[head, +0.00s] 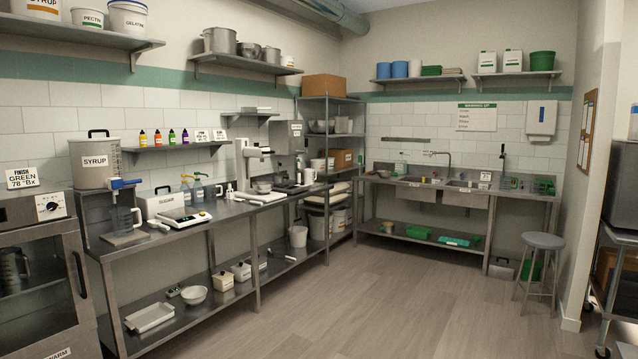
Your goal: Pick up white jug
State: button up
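No thing in the head view is plainly a white jug. A plain white bucket-like vessel (298,236) stands upright on the lower shelf of the left bench; at this size I cannot tell if it has a handle or spout. A small white cup-like vessel (308,176) stands on the bench top towards the far end. A clear jug with a handle (122,219) stands below the blue tap of the syrup pot (95,161) at the near left. My gripper is not in view.
The steel left bench (222,212) carries scales (184,217) and a white stand device (250,167). Its lower shelf holds a white tray (150,317) and a bowl (194,294). A stool (542,242) stands near the sink bench (500,195). The middle floor (390,300) is clear.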

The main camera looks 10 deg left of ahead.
aim_at(308, 173)
jog(key=u, duration=0.15)
jog(key=i, duration=1.6)
jog(key=u, duration=0.4)
jog(key=i, duration=3.95)
jog(key=z, duration=0.1)
jog(key=i, duration=1.85)
jog(key=z, duration=0.4)
jog(key=i, duration=1.85)
jog(key=z, duration=0.25)
